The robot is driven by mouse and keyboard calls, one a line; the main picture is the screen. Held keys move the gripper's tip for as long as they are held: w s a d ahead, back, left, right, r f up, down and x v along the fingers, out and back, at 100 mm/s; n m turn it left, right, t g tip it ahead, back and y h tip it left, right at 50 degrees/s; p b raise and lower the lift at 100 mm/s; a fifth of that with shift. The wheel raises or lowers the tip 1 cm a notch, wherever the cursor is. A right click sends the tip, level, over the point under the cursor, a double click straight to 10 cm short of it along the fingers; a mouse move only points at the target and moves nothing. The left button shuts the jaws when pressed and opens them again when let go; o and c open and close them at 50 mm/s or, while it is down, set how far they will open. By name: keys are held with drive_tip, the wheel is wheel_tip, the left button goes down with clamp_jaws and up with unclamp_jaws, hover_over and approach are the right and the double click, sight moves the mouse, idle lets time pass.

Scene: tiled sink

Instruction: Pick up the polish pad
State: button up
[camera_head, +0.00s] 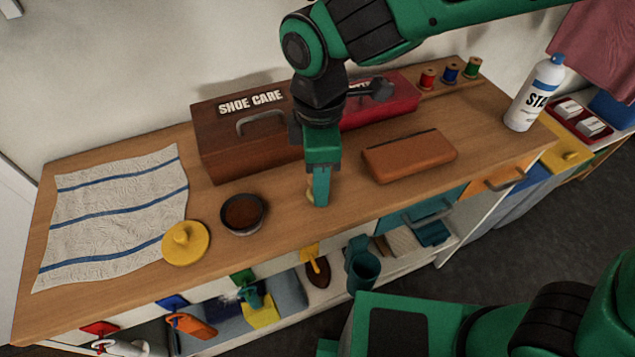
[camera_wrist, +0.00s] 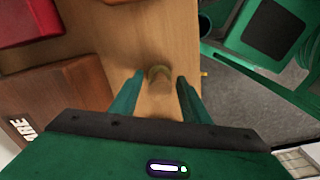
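A small tan, knob-like piece (camera_wrist: 159,73), which I take to be the polish pad, stands on the wooden bench top between my finger tips in the wrist view. In the head view only a yellowish edge of it (camera_head: 311,193) shows beside my finger; the rest is hidden. My gripper (camera_head: 319,200) points down over it, close to the bench. In the wrist view my gripper (camera_wrist: 160,81) is open, with a finger on each side of the piece and a gap visible to each.
A brown shoe care box (camera_head: 220,145) and a red box (camera_head: 395,100) stand behind. A tan leather case (camera_head: 410,155) lies right. A dark bowl of brown polish (camera_head: 243,212), a yellow knobbed disc (camera_head: 186,245) and a striped towel (camera_head: 110,215) lie left. A white bottle (camera_head: 530,100) stands far right.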

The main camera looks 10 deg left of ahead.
clamp_jaws()
drive_tip(key=shift+r, duration=0.55)
drive_tip(key=r, duration=0.3)
drive_tip(key=shift+s+a+r, duration=0.15)
drive_tip(key=shift+s+r, duration=0.05)
drive_tip(key=shift+r, duration=0.05)
drive_tip(key=s+a+r, duration=0.6)
drive_tip(key=s, duration=0.3)
drive_tip(key=shift+s+r, duration=0.2)
drive_tip(key=c, duration=0.9)
unclamp_jaws()
